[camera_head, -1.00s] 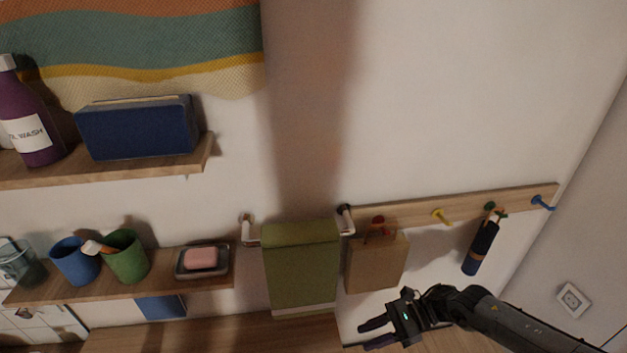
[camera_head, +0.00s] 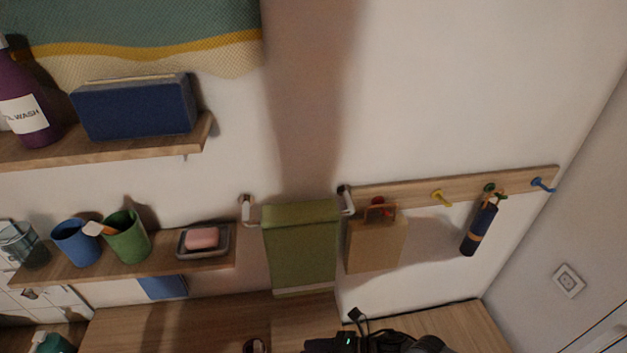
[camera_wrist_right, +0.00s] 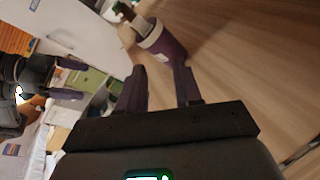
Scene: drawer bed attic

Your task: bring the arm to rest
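My right arm enters the head view at the bottom edge, with its dark gripper body (camera_head: 345,342) partly cut off by the frame. In the right wrist view my right gripper (camera_wrist_right: 160,78) has its two dark fingers apart with nothing between them. The left arm is not in the head view.
Above are wall shelves with a blue box (camera_head: 134,106), a purple bottle (camera_head: 24,100), cups and a soap dish (camera_head: 204,240). A green towel (camera_head: 300,245) hangs on a rail. A paper bag (camera_head: 375,243) and dark umbrella (camera_head: 479,229) hang from a peg rail (camera_head: 410,191).

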